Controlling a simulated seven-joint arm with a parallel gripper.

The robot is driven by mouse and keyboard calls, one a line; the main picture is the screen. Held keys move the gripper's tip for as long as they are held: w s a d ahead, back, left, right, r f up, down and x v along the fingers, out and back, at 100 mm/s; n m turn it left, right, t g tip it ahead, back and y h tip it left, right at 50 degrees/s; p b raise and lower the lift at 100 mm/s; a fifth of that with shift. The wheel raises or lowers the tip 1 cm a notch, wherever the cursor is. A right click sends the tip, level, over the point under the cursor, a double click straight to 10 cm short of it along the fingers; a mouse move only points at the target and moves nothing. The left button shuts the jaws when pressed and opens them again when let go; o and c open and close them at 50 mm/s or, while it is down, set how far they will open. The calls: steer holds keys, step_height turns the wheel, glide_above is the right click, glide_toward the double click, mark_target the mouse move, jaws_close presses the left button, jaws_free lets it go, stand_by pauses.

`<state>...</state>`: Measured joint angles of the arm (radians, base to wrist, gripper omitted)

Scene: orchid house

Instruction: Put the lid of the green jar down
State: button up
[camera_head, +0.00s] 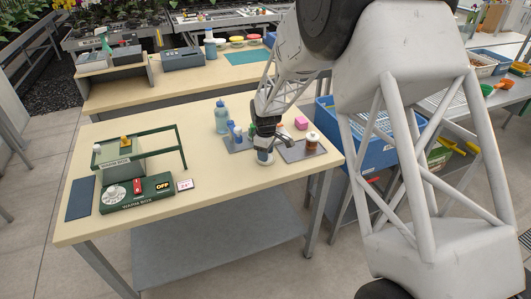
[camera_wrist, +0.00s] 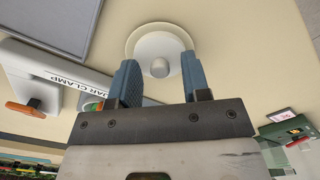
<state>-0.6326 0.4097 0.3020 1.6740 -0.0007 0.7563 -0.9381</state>
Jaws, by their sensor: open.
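A pale round lid-like piece (camera_wrist: 160,45) with a raised middle and a grey knob is just beyond my fingertips in the wrist view. In the head view a small white round thing (camera_head: 263,159) is right below my gripper (camera_head: 264,144); it appears to be the same piece. My gripper (camera_wrist: 157,85) is open, its two blue fingers apart with the knob showing between them. I cannot tell whether they touch it. A bit of green (camera_head: 252,128) shows behind my gripper, mostly hidden; I cannot tell whether it is the green jar.
A jar clamp (camera_wrist: 65,72) with an orange handle is left in the wrist view. A grey mat (camera_head: 292,156) with an amber jar (camera_head: 312,142) lies right of my gripper. A blue bottle (camera_head: 221,118) and the warm box (camera_head: 135,193) are left. The table's front middle is clear.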

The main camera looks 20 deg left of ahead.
step_height(320, 180, up, 12)
stand_by(0.7)
steer(key=shift+r, duration=0.1)
stand_by(0.4)
steer(key=shift+d, duration=0.1)
steer(key=s+d+r+m, duration=0.35)
steer(key=d+r, duration=0.25)
steer(key=d, duration=0.5)
steer(key=s+d+r+m+t, duration=0.15)
steer(key=s+d+r, duration=0.35)
steer(key=d, duration=0.5)
steer(key=s+d+r+m, duration=0.4)
steer(key=d+r, duration=0.2)
steer(key=d, duration=0.5)
steer(key=s+d+m, duration=0.4)
steer(key=s+d, duration=0.5)
steer(key=s, duration=0.4)
steer(key=s+d+f+m+t, duration=0.1)
steer(key=s+d+m, duration=0.4)
steer(key=s+d, duration=0.4)
steer(key=s, duration=0.5)
steer(key=shift+d+f, duration=0.15)
steer(key=shift+d, duration=0.25)
